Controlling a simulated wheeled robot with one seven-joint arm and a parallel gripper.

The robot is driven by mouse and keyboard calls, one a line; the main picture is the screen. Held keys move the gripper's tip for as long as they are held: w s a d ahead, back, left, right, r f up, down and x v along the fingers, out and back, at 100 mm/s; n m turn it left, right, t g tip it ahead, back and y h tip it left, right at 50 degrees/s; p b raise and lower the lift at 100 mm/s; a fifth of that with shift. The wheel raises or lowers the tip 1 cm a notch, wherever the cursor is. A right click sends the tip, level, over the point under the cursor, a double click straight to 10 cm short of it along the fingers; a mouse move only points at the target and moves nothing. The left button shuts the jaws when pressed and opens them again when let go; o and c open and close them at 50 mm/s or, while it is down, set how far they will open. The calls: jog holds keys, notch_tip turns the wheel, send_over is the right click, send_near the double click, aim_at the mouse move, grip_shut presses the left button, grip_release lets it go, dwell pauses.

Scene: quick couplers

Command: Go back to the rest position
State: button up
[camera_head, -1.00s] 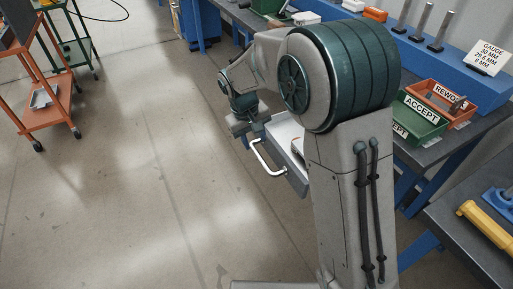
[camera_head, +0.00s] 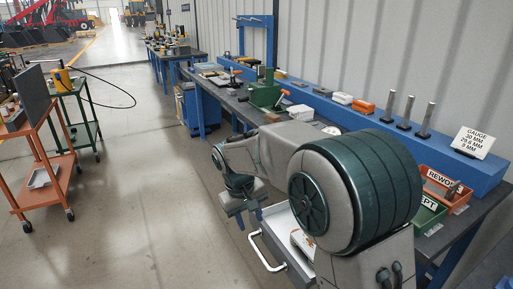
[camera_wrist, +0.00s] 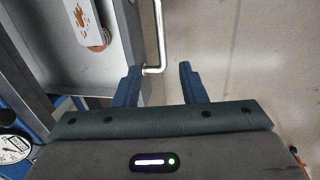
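My gripper (camera_wrist: 158,84) shows in the wrist view with its two blue fingers apart and nothing between them. Bare floor and the end of a drawer handle (camera_wrist: 160,40) show beyond the fingers; I cannot tell whether the left finger touches the handle. In the head view my arm reaches forward over the aisle side of the bench, and my gripper (camera_head: 243,220) hangs beside the pulled-out drawer (camera_head: 283,222). My arm hides part of the drawer and bench.
The workbench (camera_head: 222,92) runs along the right, with a green ACCEPT bin (camera_head: 427,215), an orange REWORK bin (camera_head: 450,188) and upright gauge pins (camera_head: 403,112). An orange cart (camera_head: 50,165) and green cart (camera_head: 82,125) stand left. The floor aisle between is clear.

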jog(key=s+d+r+m+t+y+p, duration=0.1)
jog(key=s+d+r+m+p, duration=0.2)
jog(key=s+d, duration=0.6)
jog(key=s+d+r+m+y+p, duration=0.1)
jog(key=s+d+r+m+p, duration=0.2)
jog(key=s+d+r, duration=0.4)
jog(key=s+d+p, duration=0.1)
jog(key=s+d, duration=0.1)
jog(key=s, duration=0.3)
jog(key=shift+s+d+r+t, duration=0.2)
jog(key=shift+s+r+t, duration=0.1)
jog(key=shift+t, duration=0.1)
